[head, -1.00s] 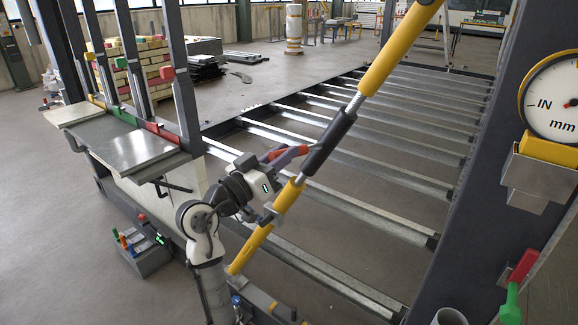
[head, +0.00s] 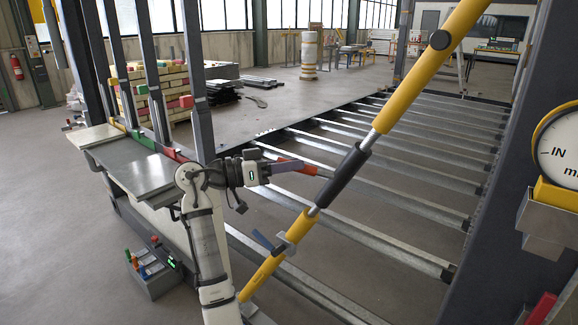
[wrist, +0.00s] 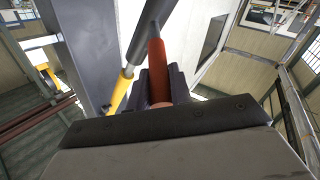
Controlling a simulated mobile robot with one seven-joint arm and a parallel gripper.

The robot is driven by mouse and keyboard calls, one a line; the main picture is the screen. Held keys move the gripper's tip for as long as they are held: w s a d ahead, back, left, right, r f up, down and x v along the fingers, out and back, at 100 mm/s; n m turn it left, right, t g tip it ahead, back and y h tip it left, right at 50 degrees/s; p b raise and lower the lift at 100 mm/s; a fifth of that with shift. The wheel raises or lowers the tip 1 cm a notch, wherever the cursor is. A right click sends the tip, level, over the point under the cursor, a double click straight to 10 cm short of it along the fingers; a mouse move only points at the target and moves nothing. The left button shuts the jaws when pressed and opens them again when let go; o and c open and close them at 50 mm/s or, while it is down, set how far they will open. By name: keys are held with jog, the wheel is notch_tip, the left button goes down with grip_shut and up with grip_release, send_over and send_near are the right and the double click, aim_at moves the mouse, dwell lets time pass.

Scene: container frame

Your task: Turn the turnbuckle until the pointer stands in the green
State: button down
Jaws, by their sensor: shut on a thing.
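The turnbuckle is a slanted brace with yellow tubes (head: 420,80) and a dark middle sleeve (head: 345,175). A red handle (head: 297,166) sticks out to the left from the sleeve. My gripper (head: 280,167) is left of the sleeve, shut on this handle. In the wrist view the red handle (wrist: 156,65) stands between my dark fingers (wrist: 157,88), with its tip near the sleeve. The round dial (head: 562,150) is cut off by the right edge.
A blue lever (head: 264,241) sits on the lower yellow tube, below my gripper. Steel cross bars (head: 400,215) lie behind the brace. A dark post (head: 500,170) stands at right. A grey bench (head: 130,165) is at left, with a tool box (head: 150,270) on the floor.

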jog(key=c, duration=1.3)
grip_release()
jog(key=b+v, duration=0.2)
jog(key=v, duration=1.1)
jog(key=shift+s+a+b, duration=0.15)
jog(key=shift+a+b, duration=0.2)
jog(key=shift+a, duration=0.1)
